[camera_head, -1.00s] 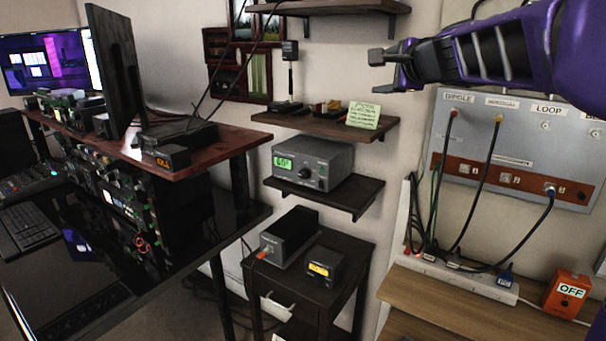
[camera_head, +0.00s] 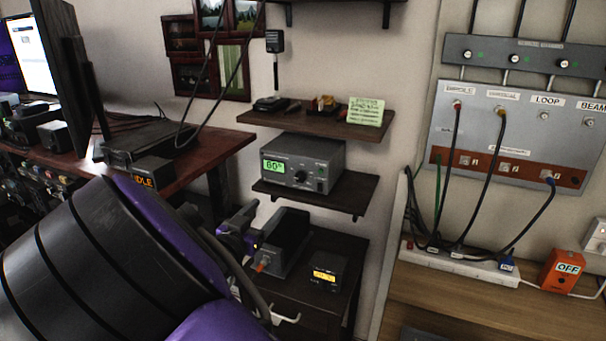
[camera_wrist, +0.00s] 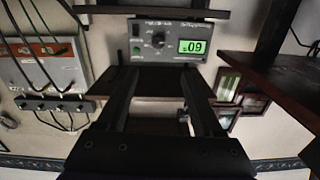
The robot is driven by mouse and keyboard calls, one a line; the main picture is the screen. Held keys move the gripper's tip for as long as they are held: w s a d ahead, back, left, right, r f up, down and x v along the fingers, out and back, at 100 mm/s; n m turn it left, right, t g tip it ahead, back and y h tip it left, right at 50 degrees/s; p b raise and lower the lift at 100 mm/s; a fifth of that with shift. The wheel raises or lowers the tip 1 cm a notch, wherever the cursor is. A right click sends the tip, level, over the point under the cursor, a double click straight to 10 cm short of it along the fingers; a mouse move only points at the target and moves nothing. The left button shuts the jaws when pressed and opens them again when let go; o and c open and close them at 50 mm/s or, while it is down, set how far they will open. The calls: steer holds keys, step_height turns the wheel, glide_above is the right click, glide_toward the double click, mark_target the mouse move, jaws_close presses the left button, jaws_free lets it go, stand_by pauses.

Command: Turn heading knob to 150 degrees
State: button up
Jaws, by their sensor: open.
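The grey control box (camera_head: 325,158) sits on the middle wall shelf in the head view. Its green display (camera_head: 275,167) appears to read 60. The dark heading knob (camera_head: 300,176) is on its front panel, right of the display. The wrist view is upside down and shows the box front (camera_wrist: 165,25), the knob (camera_wrist: 158,40) and the lit display (camera_wrist: 191,46). My gripper (camera_wrist: 160,78) is open and empty, its two fingers spread apart and pointing toward the box. The knob shows between the finger lines, beyond the tips and not touched. In the head view my arm partly hides my gripper (camera_head: 242,222).
The middle shelf (camera_head: 318,192) juts out under the box, and the upper shelf (camera_head: 315,122) is above it. A black box (camera_head: 288,235) and a small amber-display meter (camera_head: 327,275) stand on the lower stand. A desk with monitors is left, a cabled panel (camera_head: 515,130) right.

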glide_toward(299, 178)
steer(key=shift+n, duration=0.3)
steer(key=x, duration=0.8)
steer(key=shift+w+d+b, duration=0.1)
steer(key=shift+w+b, duration=0.15)
steer(key=shift+b, duration=0.1)
steer(key=shift+c, duration=0.2)
jaws_close()
